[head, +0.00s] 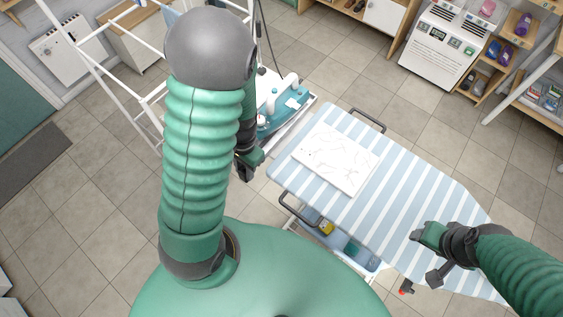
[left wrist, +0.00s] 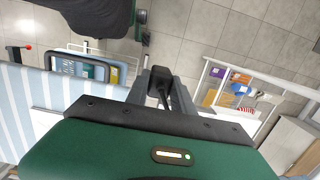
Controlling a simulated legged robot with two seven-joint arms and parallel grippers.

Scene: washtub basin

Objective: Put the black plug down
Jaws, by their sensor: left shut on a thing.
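My left gripper (head: 246,168) hangs beside the left end of the ironing board, over the floor, partly behind my own green arm in the head view. In the left wrist view my left gripper (left wrist: 161,88) is shut on the black plug (left wrist: 158,80), which sits between the fingertips with a dark piece below it. The plug cannot be made out in the head view. My right gripper (head: 428,252) is over the right part of the board, and its finger opening is unclear.
The striped ironing board (head: 410,195) carries a white marked sheet (head: 335,158). A teal and white iron station (head: 278,112) stands at its left end. A white rack frame (head: 95,65) is at the upper left. Tiled floor (head: 75,220) is open at the left.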

